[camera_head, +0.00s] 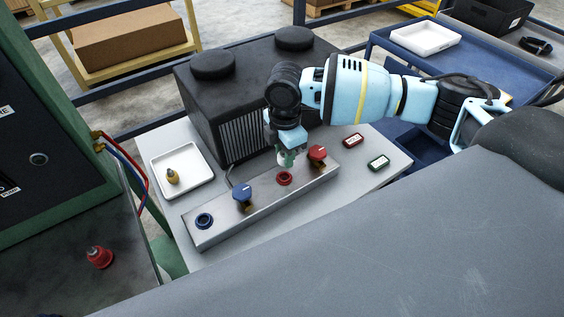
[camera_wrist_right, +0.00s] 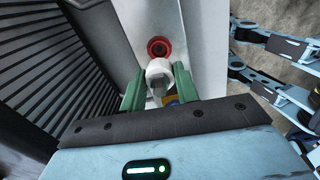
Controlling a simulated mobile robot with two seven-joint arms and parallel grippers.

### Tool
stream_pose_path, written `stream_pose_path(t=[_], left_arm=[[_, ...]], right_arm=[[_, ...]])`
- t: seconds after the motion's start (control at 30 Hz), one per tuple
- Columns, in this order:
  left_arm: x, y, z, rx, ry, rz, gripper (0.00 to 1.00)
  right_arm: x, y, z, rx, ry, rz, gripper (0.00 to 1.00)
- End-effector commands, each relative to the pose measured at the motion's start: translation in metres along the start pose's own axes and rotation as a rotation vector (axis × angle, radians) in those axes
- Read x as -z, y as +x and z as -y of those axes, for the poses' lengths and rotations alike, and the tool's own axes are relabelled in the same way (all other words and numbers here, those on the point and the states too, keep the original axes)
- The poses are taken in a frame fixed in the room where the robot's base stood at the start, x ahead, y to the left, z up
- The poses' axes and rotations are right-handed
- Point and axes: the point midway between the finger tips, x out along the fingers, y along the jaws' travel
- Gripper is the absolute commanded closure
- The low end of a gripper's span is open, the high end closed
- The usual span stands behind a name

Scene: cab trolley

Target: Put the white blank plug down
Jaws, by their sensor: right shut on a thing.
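My right gripper (camera_head: 287,158) reaches down from the right arm over the grey manifold block (camera_head: 222,225), beside the dark ribbed unit. In the right wrist view its green fingers (camera_wrist_right: 156,88) are shut on the white blank plug (camera_wrist_right: 158,69). The plug is held near the red-ringed port (camera_wrist_right: 159,47), which also shows in the head view (camera_head: 284,178). I cannot tell whether the plug touches the block. In the head view the fingers mostly hide the plug. My left gripper is not clearly in view.
A white tray (camera_head: 158,191) with a brass-coloured fitting (camera_head: 173,177) stands left of the block. A blue valve handle (camera_head: 242,191) and a red one (camera_head: 318,152) rise from the block. A red plug (camera_head: 100,257) sits at lower left. Two small tags lie right of the block.

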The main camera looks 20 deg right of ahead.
Motion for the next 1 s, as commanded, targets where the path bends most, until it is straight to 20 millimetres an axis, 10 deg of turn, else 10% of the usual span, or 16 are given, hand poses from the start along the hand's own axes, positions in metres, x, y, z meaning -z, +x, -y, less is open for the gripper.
stream_pose_path(t=[1.0], left_arm=[[-0.009,0.001,0.005,0.002,0.015,0.016,0.48]], right_arm=[[0.009,-0.089,0.027,0.002,1.290,-0.005,1.00]])
